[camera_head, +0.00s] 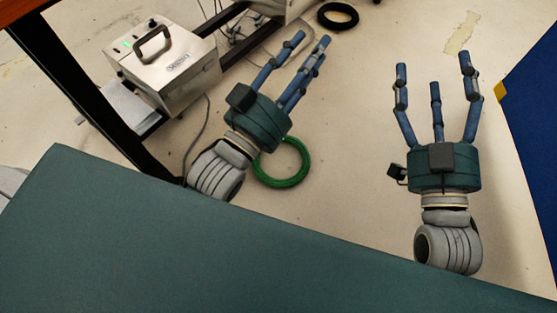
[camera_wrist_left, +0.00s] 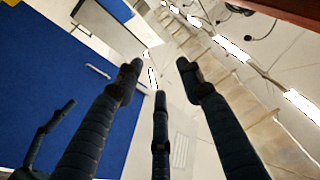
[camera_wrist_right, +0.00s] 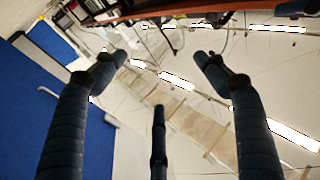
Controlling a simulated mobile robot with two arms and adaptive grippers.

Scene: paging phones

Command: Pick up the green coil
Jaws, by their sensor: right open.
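The green coil (camera_head: 281,183) lies flat on the floor in the head view, a ring just above the edge of the dark teal surface. My left gripper (camera_head: 308,45) is in front of it, and its palm and wrist hide the coil's upper left part. The left fingers point up and away from the coil, apart, with nothing between them; they also show in the left wrist view (camera_wrist_left: 154,66). My right gripper (camera_head: 433,65) is open and empty, well to the right of the coil. Its spread fingers show in the right wrist view (camera_wrist_right: 160,65). Neither wrist view shows the coil.
A metal box with a handle (camera_head: 160,62) stands at upper left beside a dark frame post (camera_head: 110,110). Cables run behind my left gripper. A black coil (camera_head: 338,25) lies at the top. A blue surface (camera_head: 530,100) is at right. Floor between my grippers is clear.

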